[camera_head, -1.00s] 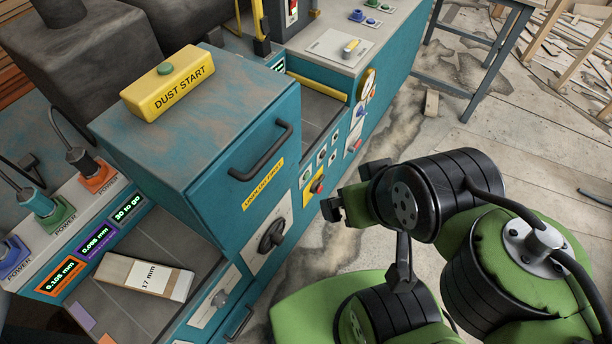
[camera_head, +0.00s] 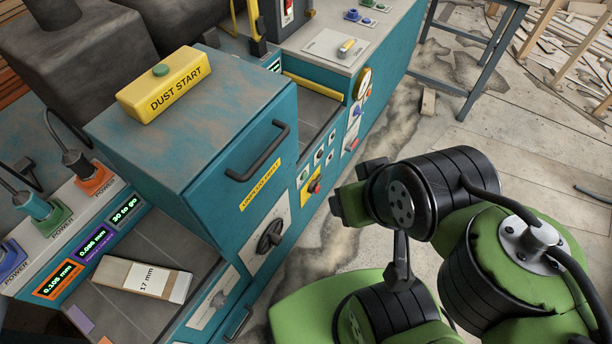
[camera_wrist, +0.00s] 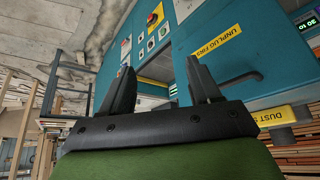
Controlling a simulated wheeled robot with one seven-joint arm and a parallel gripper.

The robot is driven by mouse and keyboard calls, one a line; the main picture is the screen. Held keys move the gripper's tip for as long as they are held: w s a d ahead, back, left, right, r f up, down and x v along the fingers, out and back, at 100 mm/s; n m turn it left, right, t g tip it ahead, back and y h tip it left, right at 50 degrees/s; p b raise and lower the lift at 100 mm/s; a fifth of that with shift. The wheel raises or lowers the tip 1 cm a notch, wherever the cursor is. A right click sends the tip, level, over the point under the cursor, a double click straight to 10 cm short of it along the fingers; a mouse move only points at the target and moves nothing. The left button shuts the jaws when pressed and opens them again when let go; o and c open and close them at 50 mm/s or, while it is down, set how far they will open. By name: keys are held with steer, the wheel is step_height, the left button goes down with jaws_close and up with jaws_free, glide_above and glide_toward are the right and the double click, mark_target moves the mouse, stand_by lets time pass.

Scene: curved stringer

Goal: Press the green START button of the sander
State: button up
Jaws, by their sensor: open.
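The teal sander (camera_head: 215,215) fills the left and middle of the head view. Its front panel carries several small round buttons (camera_head: 319,157) above a red knob on a yellow plate (camera_head: 314,186); the wrist view shows these buttons (camera_wrist: 150,44) too. A yellow DUST START box (camera_head: 165,90) with a green button (camera_head: 160,69) sits on top. My gripper (camera_head: 338,204) is in front of the panel, apart from it. In the wrist view my gripper (camera_wrist: 160,65) is open and empty, facing the teal front.
A black handle (camera_head: 258,150) juts from the sander's front above an UNPLUG FIRST label (camera_head: 260,186). A black handwheel (camera_head: 270,236) sits lower. A 17 mm board (camera_head: 145,278) lies on the left bed. A metal-legged table (camera_head: 470,60) stands at the back right.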

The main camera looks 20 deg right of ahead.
jaws_close()
stand_by(1.3)
